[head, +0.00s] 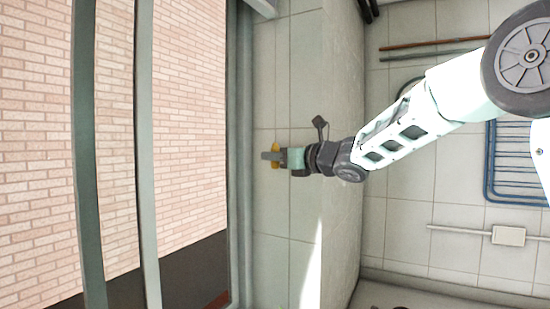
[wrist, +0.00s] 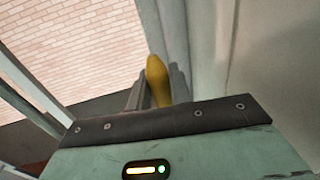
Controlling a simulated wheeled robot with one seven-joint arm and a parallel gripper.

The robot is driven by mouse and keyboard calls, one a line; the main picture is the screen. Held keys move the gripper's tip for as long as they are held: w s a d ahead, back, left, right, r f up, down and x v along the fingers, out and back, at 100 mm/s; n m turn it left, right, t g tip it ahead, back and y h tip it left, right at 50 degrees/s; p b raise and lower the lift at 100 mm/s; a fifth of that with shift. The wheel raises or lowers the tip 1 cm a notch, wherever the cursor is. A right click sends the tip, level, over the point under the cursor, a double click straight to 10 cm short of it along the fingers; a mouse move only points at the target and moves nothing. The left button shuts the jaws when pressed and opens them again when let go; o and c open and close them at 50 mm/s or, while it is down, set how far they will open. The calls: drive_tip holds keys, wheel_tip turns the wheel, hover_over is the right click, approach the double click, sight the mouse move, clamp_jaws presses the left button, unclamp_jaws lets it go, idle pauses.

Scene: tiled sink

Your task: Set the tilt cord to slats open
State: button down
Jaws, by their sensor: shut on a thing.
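My gripper (head: 270,156) is beside the window frame in the head view, at the tiled strip. It is shut on a yellow, rounded piece (head: 275,147), which looks like the end of the tilt cord. In the wrist view the yellow piece (wrist: 156,72) stands between the two grey fingers (wrist: 157,92), its tip reaching past them. No cord line can be made out in either view. Blind slats cannot be told clearly; two long grey-green bars (head: 146,150) cross the window in the head view.
The window shows a brick wall (head: 190,110) outside. The window frame (head: 240,150) runs close beside my gripper. A blue wire rack (head: 488,165), pipes (head: 430,45) and a white box (head: 508,236) are on the tiled wall at the right. Bare tiles (head: 270,220) lie beside the gripper.

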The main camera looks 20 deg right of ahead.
wheel_tip(320, 180, down, 10)
drive_tip(key=b, duration=1.4)
drive_tip(key=shift+f+b, duration=0.25)
drive_tip(key=shift+b, duration=0.05)
drive_tip(key=c, duration=1.3)
unclamp_jaws()
drive_tip(key=b+v, duration=0.5)
drive_tip(key=v, duration=1.2)
drive_tip(key=shift+s+d+r+b, duration=0.1)
drive_tip(key=shift+s+d+b, duration=0.1)
drive_tip(key=shift+b, duration=0.15)
